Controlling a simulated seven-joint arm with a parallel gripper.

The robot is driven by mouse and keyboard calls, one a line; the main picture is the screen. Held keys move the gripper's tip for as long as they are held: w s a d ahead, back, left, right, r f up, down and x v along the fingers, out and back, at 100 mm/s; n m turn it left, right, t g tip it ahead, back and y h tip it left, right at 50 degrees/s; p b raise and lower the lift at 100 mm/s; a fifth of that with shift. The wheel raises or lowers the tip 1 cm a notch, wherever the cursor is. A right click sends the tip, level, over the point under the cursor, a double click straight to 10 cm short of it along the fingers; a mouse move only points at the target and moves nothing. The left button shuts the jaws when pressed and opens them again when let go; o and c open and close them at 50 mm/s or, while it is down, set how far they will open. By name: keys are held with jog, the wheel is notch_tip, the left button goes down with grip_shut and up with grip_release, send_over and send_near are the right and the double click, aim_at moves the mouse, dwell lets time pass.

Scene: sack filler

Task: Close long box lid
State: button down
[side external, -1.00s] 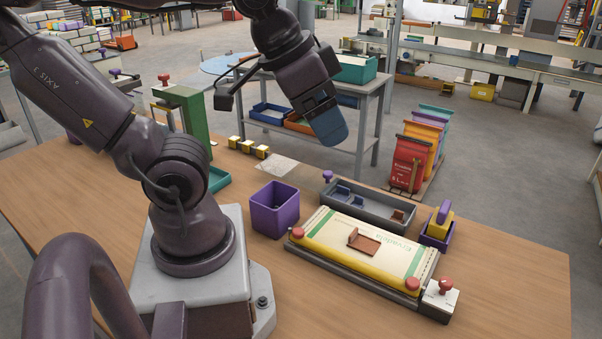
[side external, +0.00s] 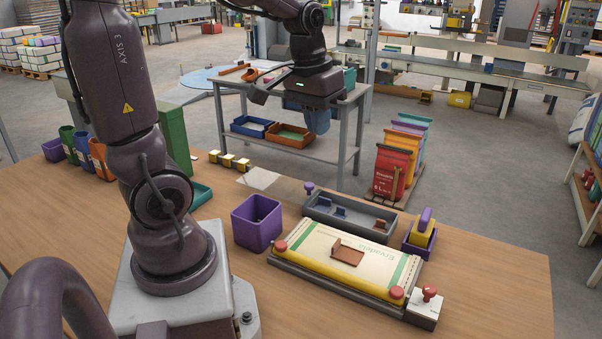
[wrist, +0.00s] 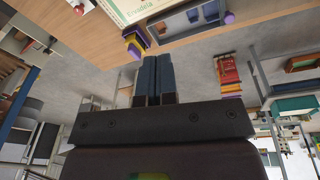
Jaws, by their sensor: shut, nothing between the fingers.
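A long grey open-topped box (side external: 350,217) stands near the table's back edge, with small blue and brown parts inside. It also shows at the top of the wrist view (wrist: 186,20). A purple knob (side external: 309,187) rises at its back left corner; I cannot tell whether it belongs to a lid, and no lid covers the box. My gripper (side external: 318,130) is up in the air behind the box, apart from it, with blue fingers pointing down. In the wrist view its fingers (wrist: 153,62) are together and empty.
A cream bag (side external: 345,255) with a brown bracket (side external: 347,256) lies on a sealer in front of the box. A purple bin (side external: 257,222) stands left, a purple holder with a yellow block (side external: 420,236) right.

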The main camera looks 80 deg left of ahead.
jog(key=w+a+f+n+g+h, duration=0.1)
jog(key=a+f+n, duration=0.2)
jog(key=a, duration=0.5)
jog(key=w+a+f+n+g+h, duration=0.15)
jog(key=a+f+n, duration=0.25)
jog(key=a, duration=0.4)
jog(key=n+t+h, duration=0.2)
jog(key=n, duration=0.6)
send_near(300, 185)
jog(key=x, duration=0.4)
jog(key=shift+f, duration=0.4)
jog(key=shift+w+d+r, duration=0.1)
jog(key=shift+w+d, duration=0.1)
jog(key=shift+d, duration=0.35)
jog(key=shift+w+d+r, duration=0.15)
jog(key=shift+w+d, duration=0.05)
jog(key=shift+d, duration=0.4)
jog(key=shift+w+d, duration=0.15)
jog(key=shift+d, duration=0.55)
